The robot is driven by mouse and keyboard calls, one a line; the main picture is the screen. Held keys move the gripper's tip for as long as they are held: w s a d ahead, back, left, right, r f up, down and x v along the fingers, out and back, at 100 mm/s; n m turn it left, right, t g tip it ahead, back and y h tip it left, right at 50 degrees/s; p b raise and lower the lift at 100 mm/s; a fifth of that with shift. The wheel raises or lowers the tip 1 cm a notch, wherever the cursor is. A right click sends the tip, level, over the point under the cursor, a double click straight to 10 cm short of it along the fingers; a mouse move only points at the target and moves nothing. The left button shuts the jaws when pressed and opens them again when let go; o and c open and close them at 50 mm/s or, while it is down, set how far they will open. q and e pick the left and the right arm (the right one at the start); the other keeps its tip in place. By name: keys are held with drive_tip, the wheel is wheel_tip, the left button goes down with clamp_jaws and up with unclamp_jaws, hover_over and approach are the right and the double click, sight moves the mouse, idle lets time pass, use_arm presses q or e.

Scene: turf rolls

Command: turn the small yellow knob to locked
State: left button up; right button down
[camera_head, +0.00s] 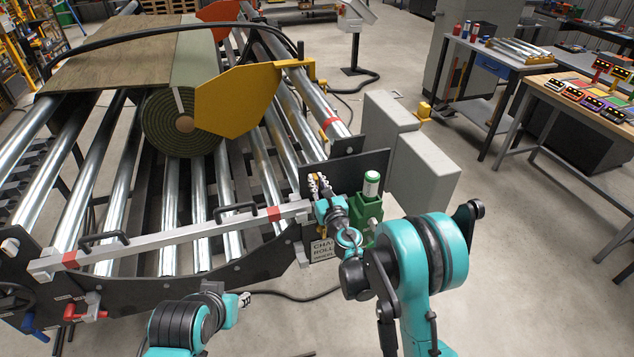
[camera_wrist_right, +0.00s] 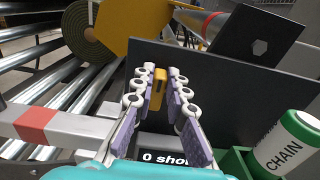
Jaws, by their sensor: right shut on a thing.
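The small yellow knob (camera_wrist_right: 158,90) shows in the right wrist view, upright between the finger pads, in front of a dark plate (camera_wrist_right: 220,80). My right gripper (camera_wrist_right: 166,88) is shut on it, with one jointed finger on each side. In the head view my right gripper (camera_head: 318,186) is at the dark end plate of the roller frame, and it mostly hides the knob. The locked mark cannot be made out. My left gripper (camera_head: 244,299) is low in front of the frame, apart from it and small in view.
A green holder with a white canister marked CHAIN (camera_wrist_right: 285,142) stands right beside my right gripper. A grey bar with red bands (camera_head: 180,237) crosses the rollers to the left. Grey boxes (camera_head: 424,170) stand behind at the right. Open floor (camera_head: 540,270) lies further right.

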drive_tip(key=m+b, duration=0.1)
drive_tip(key=m, duration=0.1)
drive_tip(key=m+b, duration=0.1)
drive_tip(key=m, duration=0.2)
drive_tip(key=shift+w+d+f+b, duration=0.2)
drive_tip(key=shift+d+b, duration=0.1)
drive_tip(key=shift+d, duration=0.1)
drive_tip(key=shift+w+d+f+m+b, duration=0.2)
drive_tip(key=shift+m+b, duration=0.45)
drive_tip(key=shift+m, duration=1.45)
drive_tip(key=shift+s+d+f+m+b, duration=0.2)
drive_tip(key=shift+m+b, duration=0.5)
drive_tip(key=shift+m, duration=1.4)
drive_tip(key=shift+w+d+f+m+b, duration=0.1)
drive_tip(key=shift+f+m+b, duration=0.4)
drive_tip(key=shift+m, duration=1.6)
drive_tip(key=shift+r, duration=0.2)
drive_tip(key=c, duration=1.5)
unclamp_jaws()
drive_tip(key=shift+c, duration=0.2)
